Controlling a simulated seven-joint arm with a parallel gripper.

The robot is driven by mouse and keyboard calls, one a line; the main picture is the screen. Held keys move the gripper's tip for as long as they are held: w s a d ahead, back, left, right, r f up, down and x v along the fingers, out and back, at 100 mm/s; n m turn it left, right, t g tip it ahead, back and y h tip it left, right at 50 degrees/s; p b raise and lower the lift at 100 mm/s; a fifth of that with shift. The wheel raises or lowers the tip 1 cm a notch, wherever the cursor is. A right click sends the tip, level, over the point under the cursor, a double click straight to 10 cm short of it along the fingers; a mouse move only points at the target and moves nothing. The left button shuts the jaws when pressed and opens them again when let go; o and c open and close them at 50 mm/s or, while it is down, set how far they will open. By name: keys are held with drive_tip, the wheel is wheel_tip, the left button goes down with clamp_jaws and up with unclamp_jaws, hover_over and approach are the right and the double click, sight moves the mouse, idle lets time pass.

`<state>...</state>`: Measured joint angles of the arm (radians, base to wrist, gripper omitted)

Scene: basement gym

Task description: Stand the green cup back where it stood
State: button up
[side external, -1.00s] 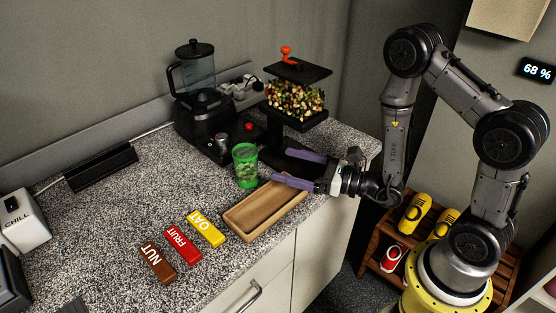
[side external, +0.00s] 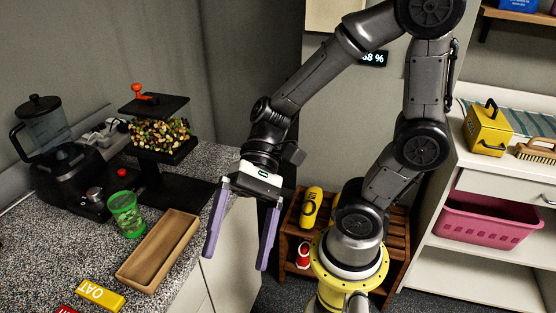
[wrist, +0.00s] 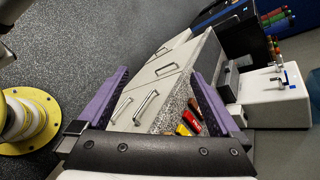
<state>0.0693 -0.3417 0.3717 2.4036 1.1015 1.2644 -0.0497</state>
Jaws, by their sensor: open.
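The green cup (side external: 126,213) stands upright on the speckled counter in the side view. It is see-through, with green contents low inside. It stands behind the wooden tray (side external: 130,278) and in front of the blender base. My gripper (side external: 238,262) is open and empty, its two purple fingers pointing down off the counter's right edge, well to the right of the cup and apart from it. In the wrist view my gripper (wrist: 160,85) has its fingers spread wide, with the cabinet front between them. I cannot make out the cup in the wrist view.
A blender (side external: 48,130) and a dispenser (side external: 160,130) of mixed pieces stand behind the cup. A yellow OAT bar (side external: 100,295) lies in front of the tray. A wooden rack (side external: 290,238) with yellow bottles stands on the floor. A pink basket (side external: 488,222) sits on right shelves.

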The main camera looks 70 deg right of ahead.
drive_tip(key=d+r+n+t+h, duration=0.3)
drive_tip(key=d+n+t+h, duration=0.3)
drive_tip(key=d+h, duration=0.5)
drive_tip(key=d+n, duration=0.2)
drive_tip(key=d, duration=0.4)
drive_tip(key=shift+d+t+h, duration=0.3)
drive_tip(key=shift+d+h, duration=0.05)
drive_tip(key=shift+h, duration=0.05)
